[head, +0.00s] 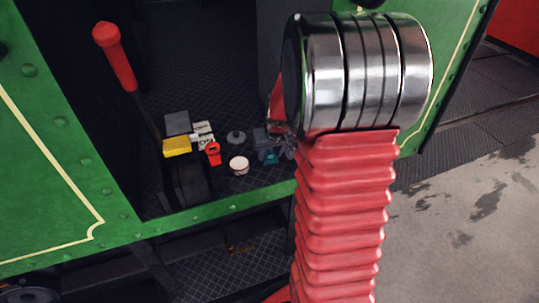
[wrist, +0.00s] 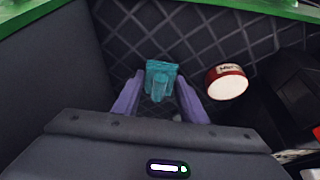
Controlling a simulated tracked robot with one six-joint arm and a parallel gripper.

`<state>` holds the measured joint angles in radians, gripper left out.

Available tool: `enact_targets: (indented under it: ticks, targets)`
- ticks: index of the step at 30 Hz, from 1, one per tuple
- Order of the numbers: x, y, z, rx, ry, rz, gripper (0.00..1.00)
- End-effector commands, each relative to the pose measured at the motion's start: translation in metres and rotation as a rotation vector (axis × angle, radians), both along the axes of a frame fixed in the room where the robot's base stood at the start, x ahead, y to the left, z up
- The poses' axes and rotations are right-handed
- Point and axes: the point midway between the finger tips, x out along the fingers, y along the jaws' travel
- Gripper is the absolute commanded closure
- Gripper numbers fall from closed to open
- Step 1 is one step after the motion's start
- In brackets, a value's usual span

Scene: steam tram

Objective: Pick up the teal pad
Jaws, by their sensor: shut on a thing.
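The teal pad (wrist: 161,72) is a small blue-green piece between the two fingers of my gripper (wrist: 158,88) in the wrist view. The gripper is shut on it, with one finger at each side. In the head view only a small part of the teal pad (head: 270,157) shows below my gripper (head: 266,146), low over the dark diamond-patterned floor near the green edge. My red-sleeved arm covers the area to the right of it. I cannot tell whether the pad still touches the floor.
A round white tin with a red rim (head: 239,165) stands close to the left of the pad in the head view. Beyond it are a grey knob (head: 236,137), a red item (head: 213,153), white cards (head: 203,134) and a yellow block (head: 176,146). A red-handled lever (head: 115,57) rises at left.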

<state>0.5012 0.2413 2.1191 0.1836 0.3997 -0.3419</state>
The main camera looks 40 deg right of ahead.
Motion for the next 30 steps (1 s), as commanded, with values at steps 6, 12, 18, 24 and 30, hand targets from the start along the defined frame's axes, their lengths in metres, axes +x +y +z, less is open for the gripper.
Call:
enact_targets:
  ticks: [6, 12, 18, 24, 30]
  targets:
    - [0.0, 0.0, 0.0, 0.0, 0.0, 0.0, 0.83]
    - [0.001, 0.0, 0.004, -0.001, -0.002, 0.001, 0.83]
    - [0.001, 0.0, 0.026, -0.002, -0.003, 0.002, 0.83]
    - [0.001, 0.0, 0.061, -0.002, -0.004, 0.001, 0.83]
    - [0.001, 0.0, 0.09, -0.001, -0.002, 0.001, 0.83]
